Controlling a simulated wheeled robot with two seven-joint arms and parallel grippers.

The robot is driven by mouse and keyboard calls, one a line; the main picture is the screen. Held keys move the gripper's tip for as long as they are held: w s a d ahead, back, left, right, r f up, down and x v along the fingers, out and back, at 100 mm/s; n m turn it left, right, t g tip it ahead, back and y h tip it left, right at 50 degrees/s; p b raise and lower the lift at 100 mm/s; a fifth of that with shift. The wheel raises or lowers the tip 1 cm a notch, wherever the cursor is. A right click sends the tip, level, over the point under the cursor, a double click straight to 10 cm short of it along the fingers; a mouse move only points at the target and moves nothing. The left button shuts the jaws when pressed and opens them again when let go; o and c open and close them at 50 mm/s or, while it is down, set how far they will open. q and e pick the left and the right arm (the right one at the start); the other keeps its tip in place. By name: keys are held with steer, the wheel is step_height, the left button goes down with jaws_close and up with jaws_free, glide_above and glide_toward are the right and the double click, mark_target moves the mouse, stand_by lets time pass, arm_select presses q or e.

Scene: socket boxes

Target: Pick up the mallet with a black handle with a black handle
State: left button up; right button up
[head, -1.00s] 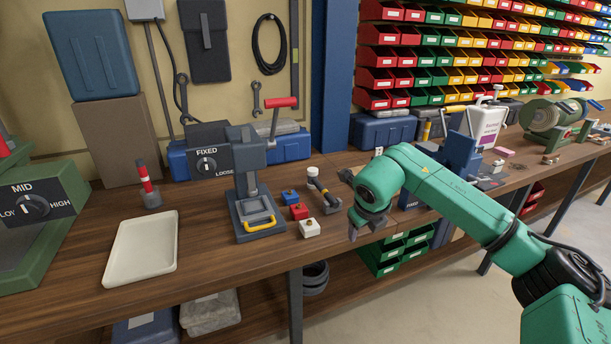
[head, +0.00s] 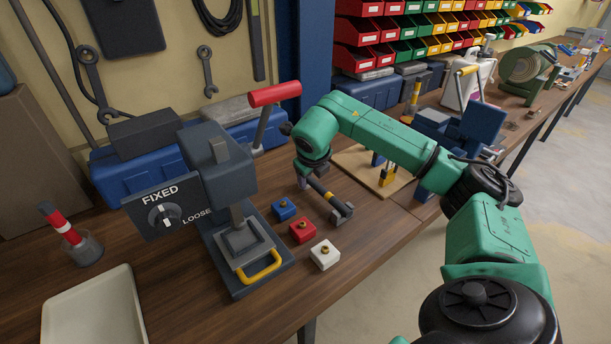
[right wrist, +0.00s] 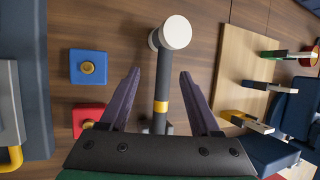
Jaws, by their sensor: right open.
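The mallet has a black handle (head: 320,190) with a yellow band and a dark grey block at its lower end. In the right wrist view, its white round end (right wrist: 176,32) is at the top and the black handle (right wrist: 162,75) runs down the middle. In the head view my right gripper (head: 303,181) is over the mallet's far end and hides the white part. In the right wrist view, its open fingers (right wrist: 160,72) stand on either side of the handle, apart from it. My left gripper is not in view.
Blue (head: 284,209), red (head: 302,230) and white (head: 324,255) blocks with brass knobs lie left of the mallet. A grey press (head: 215,165) with a red lever stands further left. A wooden board (head: 350,159) with upright tools lies right of the gripper.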

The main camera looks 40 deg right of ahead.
mark_target(315, 182)
steer(key=x, duration=0.3)
steer(key=p+x, duration=0.1)
steer(key=shift+s+d+f, duration=0.2)
steer(key=shift+d, duration=0.25)
steer(key=shift+w+f, duration=0.2)
steer(key=shift+f, duration=0.1)
steer(key=shift+s+r, duration=0.1)
steer(key=shift+c, duration=0.6)
jaws_close()
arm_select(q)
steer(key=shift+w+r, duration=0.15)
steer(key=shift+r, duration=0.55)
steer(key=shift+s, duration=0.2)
arm_select(e)
steer(key=shift+r, duration=0.1)
